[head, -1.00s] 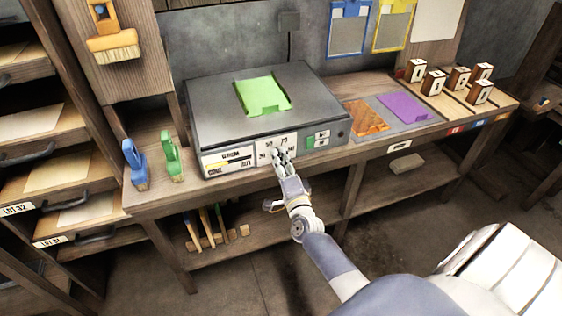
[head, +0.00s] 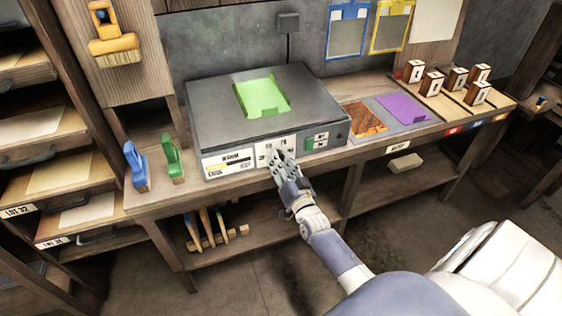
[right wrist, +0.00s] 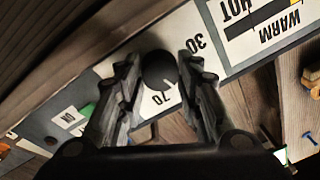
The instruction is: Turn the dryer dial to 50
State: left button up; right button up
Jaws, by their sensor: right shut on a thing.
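The dryer (head: 232,110) is a grey box on the bench with a green sheet (head: 262,97) on top. Its white dial plate (head: 262,147) is on the front panel. My right gripper (head: 281,158) covers the dial in the head view. In the right wrist view the dial (right wrist: 158,70) is a dark round knob between the two fingers of my right gripper (right wrist: 160,66), which are shut on it. My left gripper is out of view.
A WARM/HOT gauge (head: 229,163) is left of the dial plate, and a green switch (head: 310,144) is right of it. Two brushes (head: 138,168) (head: 173,160) stand at the bench's left end. Orange and purple sheets (head: 365,118) (head: 403,108) and several wooden blocks are to the right.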

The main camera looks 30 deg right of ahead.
jog(key=shift+f+n+y, duration=0.1)
jog(key=shift+n+y, duration=0.3)
jog(key=shift+n, duration=0.9)
jog(key=o, duration=0.8)
jog(key=shift+s, duration=0.1)
jog(key=s, duration=0.4)
jog(key=s+a, duration=0.1)
jog(key=s, duration=0.2)
jog(key=s+a+f, duration=0.1)
jog(key=s, duration=0.3)
jog(key=shift+s, duration=0.35)
